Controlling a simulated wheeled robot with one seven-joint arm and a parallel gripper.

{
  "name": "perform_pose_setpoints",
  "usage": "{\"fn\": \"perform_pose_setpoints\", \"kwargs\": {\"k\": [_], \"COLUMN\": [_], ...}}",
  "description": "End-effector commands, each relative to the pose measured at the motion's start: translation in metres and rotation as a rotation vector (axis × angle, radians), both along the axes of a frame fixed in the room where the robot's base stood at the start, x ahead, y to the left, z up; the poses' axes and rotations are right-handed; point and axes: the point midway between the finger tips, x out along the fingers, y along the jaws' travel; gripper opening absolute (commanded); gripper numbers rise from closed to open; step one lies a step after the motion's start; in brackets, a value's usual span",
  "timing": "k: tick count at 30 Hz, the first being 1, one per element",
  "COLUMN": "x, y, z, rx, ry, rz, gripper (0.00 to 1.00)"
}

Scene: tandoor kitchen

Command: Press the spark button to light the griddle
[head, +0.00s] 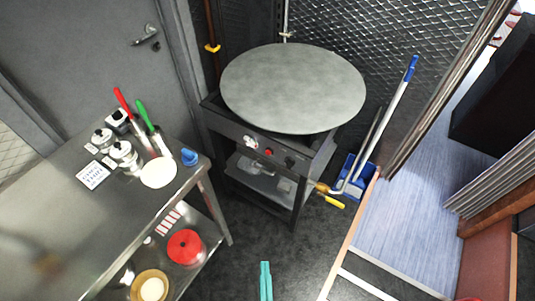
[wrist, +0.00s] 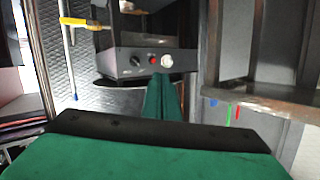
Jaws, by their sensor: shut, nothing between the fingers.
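The griddle (head: 292,88) is a large round grey plate on a dark metal stand at the back centre of the head view. Its front panel (head: 230,127) carries a small red button (head: 268,152) between a silver round fitting (head: 250,141) and a black knob (head: 290,162). The wrist view, which looks upside down, shows the red button (wrist: 153,60), the knob (wrist: 135,61) and the pale round fitting (wrist: 167,61). My gripper (head: 265,266) has teal fingers, shut and empty, in front of the stand and apart from the panel. Its fingers (wrist: 164,80) point towards the panel in the wrist view.
A steel table (head: 62,215) at left holds shakers, red- and green-handled tools and a blue object (head: 189,157). A yellow-handled valve (head: 334,202) sticks out right of the stand, near a blue dustpan (head: 352,178) and leaning poles. Floor before the stand is clear.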

Motion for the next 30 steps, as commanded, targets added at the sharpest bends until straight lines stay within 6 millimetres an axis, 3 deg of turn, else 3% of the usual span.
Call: {"fn": "perform_pose_setpoints", "kwargs": {"k": [1, 10, 15, 21, 25, 30], "x": [0.020, 0.132, 0.204, 0.281, 0.314, 0.335], "y": [0.000, 0.004, 0.011, 0.021, 0.026, 0.030], "z": [-0.009, -0.049, -0.054, -0.045, -0.036, -0.030], "rx": [0.026, 0.193, 0.288, 0.391, 0.436, 0.464], "ry": [-0.009, -0.020, -0.030, -0.043, -0.048, -0.050], "rz": [-0.004, -0.004, 0.015, 0.049, 0.069, 0.083], "gripper": [0.00, 0.00, 0.00, 0.00, 0.00, 0.00]}}
